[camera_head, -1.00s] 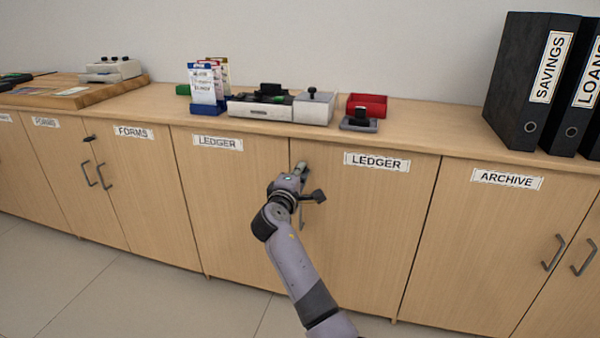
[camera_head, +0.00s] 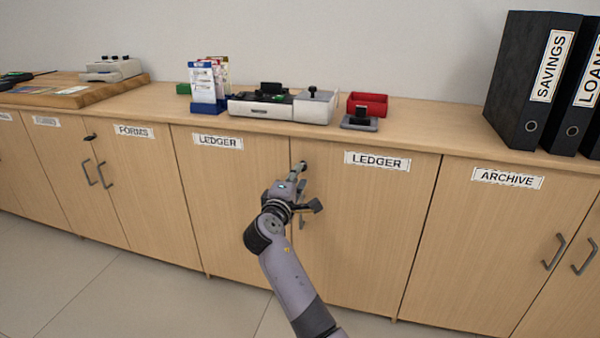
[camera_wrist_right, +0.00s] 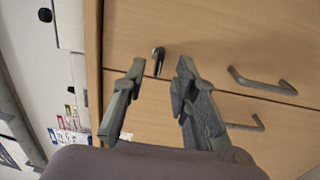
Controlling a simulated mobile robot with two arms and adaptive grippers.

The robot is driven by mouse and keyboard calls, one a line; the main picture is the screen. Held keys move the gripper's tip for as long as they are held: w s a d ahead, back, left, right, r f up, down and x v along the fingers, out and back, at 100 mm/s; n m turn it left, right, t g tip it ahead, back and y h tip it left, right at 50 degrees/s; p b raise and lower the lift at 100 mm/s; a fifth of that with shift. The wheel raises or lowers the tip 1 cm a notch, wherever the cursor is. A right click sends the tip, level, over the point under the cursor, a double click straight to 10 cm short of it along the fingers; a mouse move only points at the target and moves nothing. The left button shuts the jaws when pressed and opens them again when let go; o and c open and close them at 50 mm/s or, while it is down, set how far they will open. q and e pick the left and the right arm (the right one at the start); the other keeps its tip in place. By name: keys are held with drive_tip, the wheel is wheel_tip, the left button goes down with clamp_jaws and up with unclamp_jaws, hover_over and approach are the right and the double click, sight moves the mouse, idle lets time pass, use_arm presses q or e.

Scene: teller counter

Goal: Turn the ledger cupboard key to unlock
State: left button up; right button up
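The ledger cupboard has two wooden doors, the left one (camera_head: 235,210) and the right one (camera_head: 375,230), each with a LEDGER label. A small dark key (camera_wrist_right: 158,58) sticks out near the top of the seam between them. In the head view the key (camera_head: 303,164) shows just above my right gripper (camera_head: 298,174). In the right wrist view my right gripper (camera_wrist_right: 161,66) has its fingers apart, with the key in the gap near the fingertips and no finger clearly touching it. The key's exact turn is hard to tell. My left gripper is not in view.
Dark door handles (camera_wrist_right: 262,82) lie close to the right finger in the wrist view. The counter above holds a leaflet stand (camera_head: 207,88), a grey-white device (camera_head: 285,105), a red tray (camera_head: 368,102) and black binders (camera_head: 535,80). The floor (camera_head: 120,295) in front is clear.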

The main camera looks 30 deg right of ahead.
drive_tip(key=v, duration=0.8)
drive_tip(key=shift+s, duration=0.1)
